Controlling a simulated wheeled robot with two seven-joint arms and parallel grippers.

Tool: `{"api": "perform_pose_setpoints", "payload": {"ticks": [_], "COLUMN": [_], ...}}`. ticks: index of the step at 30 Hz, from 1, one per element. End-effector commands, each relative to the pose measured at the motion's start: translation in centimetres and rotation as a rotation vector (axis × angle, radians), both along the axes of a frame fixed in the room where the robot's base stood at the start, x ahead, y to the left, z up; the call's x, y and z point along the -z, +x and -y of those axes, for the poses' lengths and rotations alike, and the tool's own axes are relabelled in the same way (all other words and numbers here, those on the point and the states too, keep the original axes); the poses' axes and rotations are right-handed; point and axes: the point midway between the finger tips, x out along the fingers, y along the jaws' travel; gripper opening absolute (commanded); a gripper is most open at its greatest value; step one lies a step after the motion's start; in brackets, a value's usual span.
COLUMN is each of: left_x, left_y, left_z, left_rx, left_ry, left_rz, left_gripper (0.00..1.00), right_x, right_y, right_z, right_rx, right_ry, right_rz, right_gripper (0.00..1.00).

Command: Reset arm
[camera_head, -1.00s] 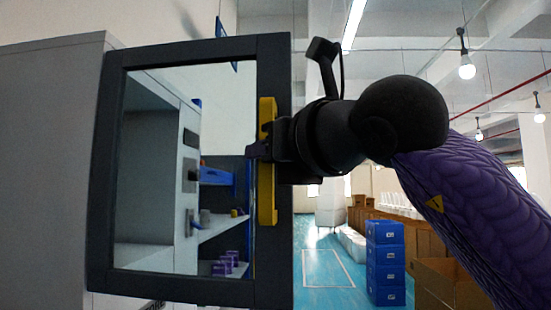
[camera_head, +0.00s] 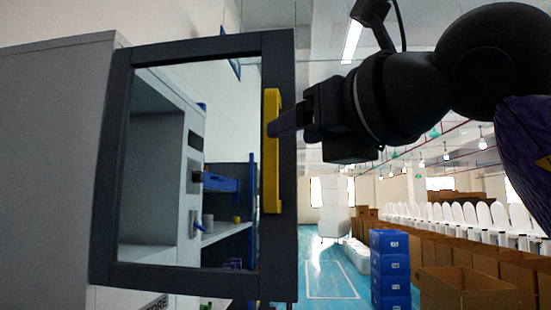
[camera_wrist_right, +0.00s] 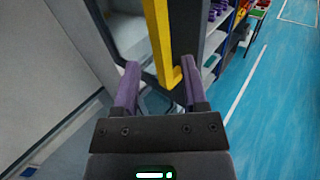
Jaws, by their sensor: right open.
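My right gripper (camera_head: 285,122) comes in from the right in the head view, in front of the yellow handle (camera_head: 272,185) on a dark-framed door (camera_head: 110,180). In the right wrist view, my right gripper (camera_wrist_right: 160,66) is open, its purple fingers apart. The lower end of the yellow handle (camera_wrist_right: 162,40) shows between the fingers in the picture, and nothing looks clamped. Whether a finger touches the handle cannot be told. The door stands open from the grey cabinet (camera_head: 55,170). My left gripper is not in view.
Blue crates (camera_head: 389,270) stand on the blue floor (camera_head: 325,275), with cardboard boxes (camera_head: 450,290) to their right. White toilets (camera_head: 480,215) line the right background. Shelves (camera_head: 225,230) show through the door's window.

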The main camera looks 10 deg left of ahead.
Motion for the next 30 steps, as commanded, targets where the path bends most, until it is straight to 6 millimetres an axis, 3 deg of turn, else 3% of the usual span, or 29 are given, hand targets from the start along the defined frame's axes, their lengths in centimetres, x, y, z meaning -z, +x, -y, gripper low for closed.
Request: {"api": "perform_pose_setpoints", "payload": {"ticks": [1, 7, 21, 23, 26, 28, 30], "left_x": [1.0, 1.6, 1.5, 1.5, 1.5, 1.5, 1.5], "left_y": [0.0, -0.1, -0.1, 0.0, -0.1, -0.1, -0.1], "left_z": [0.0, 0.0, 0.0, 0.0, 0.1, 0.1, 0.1], "left_rx": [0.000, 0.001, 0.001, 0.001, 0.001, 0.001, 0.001], "left_ry": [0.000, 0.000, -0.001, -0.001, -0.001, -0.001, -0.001], "left_rz": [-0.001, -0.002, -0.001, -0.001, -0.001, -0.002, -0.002], "left_gripper": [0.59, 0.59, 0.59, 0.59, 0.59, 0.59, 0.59], "right_x": [0.4, 0.1, 0.3, 1.5, 5.0, 7.2, 8.9], "right_y": [-0.8, -2.7, -2.7, -2.4, -2.2, -2.7, -2.5], "right_z": [0.8, 2.5, 2.3, 1.2, -1.6, -2.3, -1.1], "right_rx": [0.002, 0.000, -0.023, -0.108, -0.399, -0.630, -0.799], "right_ry": [0.001, 0.000, 0.005, 0.027, 0.174, 0.397, 0.701], "right_rz": [0.004, 0.000, -0.006, -0.024, -0.095, -0.169, -0.253], "right_gripper": [0.56, 0.56, 0.56, 0.56, 0.56, 0.56, 0.56]}}
